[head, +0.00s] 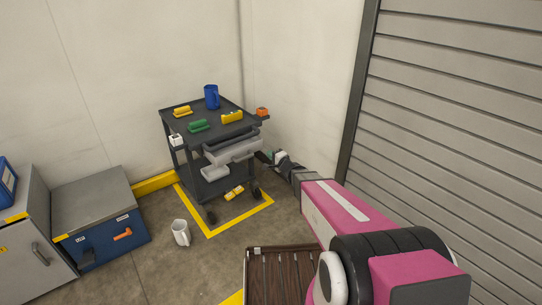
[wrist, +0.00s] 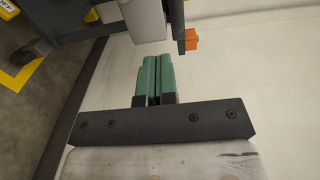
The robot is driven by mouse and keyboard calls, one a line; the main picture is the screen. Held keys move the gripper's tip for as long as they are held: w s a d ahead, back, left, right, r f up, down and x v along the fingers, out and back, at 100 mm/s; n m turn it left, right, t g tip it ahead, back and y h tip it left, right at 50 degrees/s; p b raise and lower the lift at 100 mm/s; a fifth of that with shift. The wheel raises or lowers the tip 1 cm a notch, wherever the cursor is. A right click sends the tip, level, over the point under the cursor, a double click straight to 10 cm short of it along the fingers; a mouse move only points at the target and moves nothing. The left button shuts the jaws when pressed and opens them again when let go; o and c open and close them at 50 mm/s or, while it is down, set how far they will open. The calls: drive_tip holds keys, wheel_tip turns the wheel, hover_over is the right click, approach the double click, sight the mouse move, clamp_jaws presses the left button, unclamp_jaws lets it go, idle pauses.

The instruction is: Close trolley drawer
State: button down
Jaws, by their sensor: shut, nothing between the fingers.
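The dark trolley (head: 197,160) stands in the corner inside a yellow floor outline. Its light grey drawer (head: 232,151) sticks out from the front below the top shelf. My gripper (head: 266,156) is at the right of the drawer, close to its right end; I cannot tell whether it touches. In the wrist view the green fingers (wrist: 155,75) are together and empty. The grey drawer also shows in the wrist view (wrist: 143,20), just above and left of the fingertips.
A blue mug (head: 212,97), green brush (head: 198,125) and yellow items (head: 232,117) stand on the trolley top. An orange block (head: 261,112) is at its right edge. A blue cabinet (head: 99,235) is left; a shutter (head: 455,110) is right.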

sight(255, 143)
drive_tip(key=x, duration=1.1)
drive_tip(key=shift+a, duration=0.1)
drive_tip(key=x, duration=0.5)
drive_tip(key=shift+s, duration=0.1)
